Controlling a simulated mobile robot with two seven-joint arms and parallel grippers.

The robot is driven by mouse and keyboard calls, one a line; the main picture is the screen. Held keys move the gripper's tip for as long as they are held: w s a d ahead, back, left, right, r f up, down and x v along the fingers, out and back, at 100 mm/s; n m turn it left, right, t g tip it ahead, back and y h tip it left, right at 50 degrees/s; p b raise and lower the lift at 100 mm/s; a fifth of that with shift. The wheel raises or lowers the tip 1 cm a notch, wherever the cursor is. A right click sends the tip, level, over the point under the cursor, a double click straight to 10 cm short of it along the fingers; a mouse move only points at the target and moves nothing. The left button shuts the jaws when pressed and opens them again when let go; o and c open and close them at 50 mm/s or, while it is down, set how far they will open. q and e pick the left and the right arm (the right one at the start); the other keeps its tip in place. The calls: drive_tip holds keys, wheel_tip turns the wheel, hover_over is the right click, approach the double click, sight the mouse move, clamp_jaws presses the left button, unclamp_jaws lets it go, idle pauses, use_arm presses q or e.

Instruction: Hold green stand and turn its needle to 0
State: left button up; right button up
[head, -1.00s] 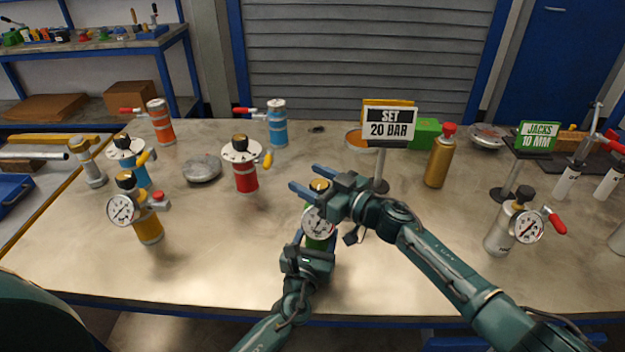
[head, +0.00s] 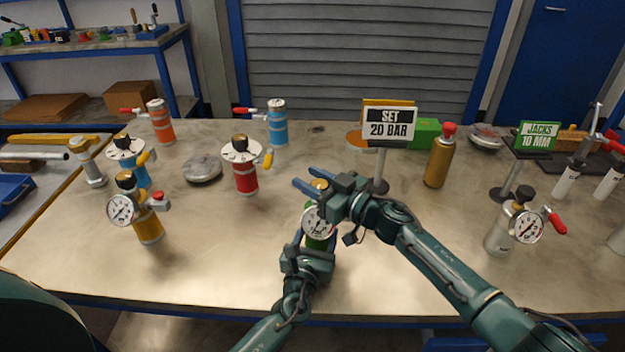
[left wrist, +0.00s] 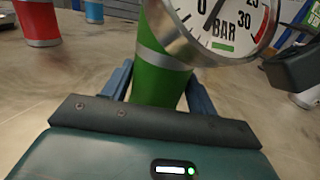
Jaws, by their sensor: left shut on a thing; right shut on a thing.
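The green stand (head: 319,243) is upright near the front middle of the table, with a round white gauge (head: 318,222) facing me. My left gripper (head: 310,244) is shut on its green body from the front. The left wrist view shows the green body (left wrist: 163,75) between the fingers. My right gripper (head: 316,185) is shut at the yellow-and-dark knob (head: 319,184) on top, which its fingers partly hide. In the left wrist view the gauge (left wrist: 222,42) is cut off at the top. A dark line points down near BAR, but I cannot tell the needle's reading.
A red vessel (head: 246,179) and a yellow vessel with a gauge (head: 149,226) stand to the left. A SET 20 BAR sign (head: 390,124) stands behind my right gripper. A gold bottle (head: 439,160) and a silver gauged vessel (head: 500,238) are to the right. The front left table is clear.

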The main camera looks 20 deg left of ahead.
drive_tip(key=shift+t, duration=0.3)
drive_tip(key=m+t+h, duration=0.1)
drive_tip(key=t, duration=0.1)
drive_tip(key=m+t+h, duration=0.1)
drive_tip(key=m+t, duration=0.1)
drive_tip(key=m+t+h, duration=0.2)
drive_tip(key=shift+w+d, duration=0.1)
drive_tip(key=shift+w, duration=0.15)
drive_tip(key=shift+w+m+t+h, duration=0.1)
drive_tip(key=shift+m+t+h, duration=0.2)
drive_tip(key=shift+h, duration=0.2)
drive_tip(key=shift+d, duration=0.2)
drive_tip(key=o, duration=1)
drive_tip(key=shift+d, duration=0.1)
drive_tip(key=v, duration=1.2)
